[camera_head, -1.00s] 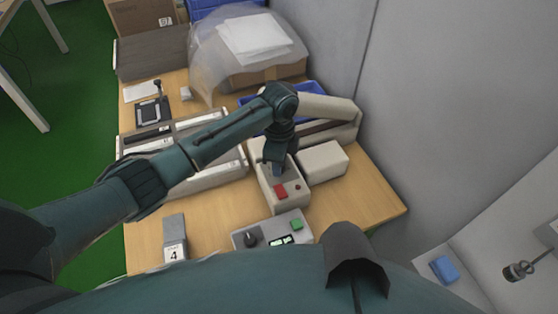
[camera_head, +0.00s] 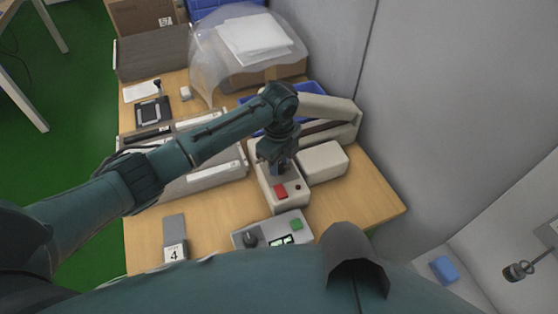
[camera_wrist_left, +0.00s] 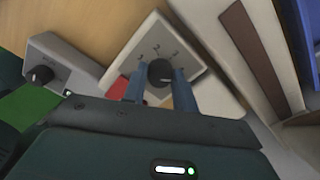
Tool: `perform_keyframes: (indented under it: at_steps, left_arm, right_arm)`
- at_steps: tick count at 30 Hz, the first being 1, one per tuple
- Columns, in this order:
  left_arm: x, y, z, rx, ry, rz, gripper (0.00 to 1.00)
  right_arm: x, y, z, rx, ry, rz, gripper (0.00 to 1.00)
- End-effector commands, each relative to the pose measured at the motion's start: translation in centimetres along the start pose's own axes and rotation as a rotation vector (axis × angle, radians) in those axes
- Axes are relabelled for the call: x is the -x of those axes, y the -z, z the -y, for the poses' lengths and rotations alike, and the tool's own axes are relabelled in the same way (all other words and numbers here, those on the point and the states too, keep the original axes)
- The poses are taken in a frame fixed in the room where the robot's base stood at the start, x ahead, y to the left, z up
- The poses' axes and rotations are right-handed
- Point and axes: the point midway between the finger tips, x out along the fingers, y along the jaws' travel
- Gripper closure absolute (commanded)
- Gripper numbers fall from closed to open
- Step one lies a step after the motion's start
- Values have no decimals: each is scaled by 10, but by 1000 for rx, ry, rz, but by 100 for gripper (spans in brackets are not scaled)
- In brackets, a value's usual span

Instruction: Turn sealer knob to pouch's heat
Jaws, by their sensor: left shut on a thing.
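The sealer's control box (camera_head: 284,194) is pale, with a red button on its front part. Its dark round knob (camera_wrist_left: 159,72) sits on a light dial face with numbers around it in the left wrist view. My left gripper (camera_head: 279,174) reaches down onto the box from above. In the left wrist view its two blue fingers (camera_wrist_left: 160,84) stand on either side of the knob and are shut on it. The exact pointer setting is hard to read. A grey pouch (camera_head: 174,237) with a white label reading 4 lies at the table's front left. My right gripper is out of view.
A second grey box (camera_head: 271,233) with a black knob, a small display and a green button stands at the front edge. A white block (camera_head: 323,162) is right of the sealer box. The table (camera_head: 375,200) is bare at the right.

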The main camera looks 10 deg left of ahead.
Motion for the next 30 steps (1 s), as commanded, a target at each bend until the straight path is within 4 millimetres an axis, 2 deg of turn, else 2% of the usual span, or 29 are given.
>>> perform_keyframes:
  at_steps: [6,7,14,23,26,30]
  left_arm:
    - [3,0,2,0,7,-1,95]
    - [2,0,2,0,7,-1,70]
    - [1,0,1,1,3,-1,51]
    - [3,0,1,1,2,0,50]
    - [13,0,1,0,4,0,50]
    - [40,0,2,0,7,0,50]
  right_arm:
    - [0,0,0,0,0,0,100]
    - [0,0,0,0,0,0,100]
    - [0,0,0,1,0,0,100]
    - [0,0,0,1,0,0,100]
    - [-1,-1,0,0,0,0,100]
    - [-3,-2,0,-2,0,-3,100]
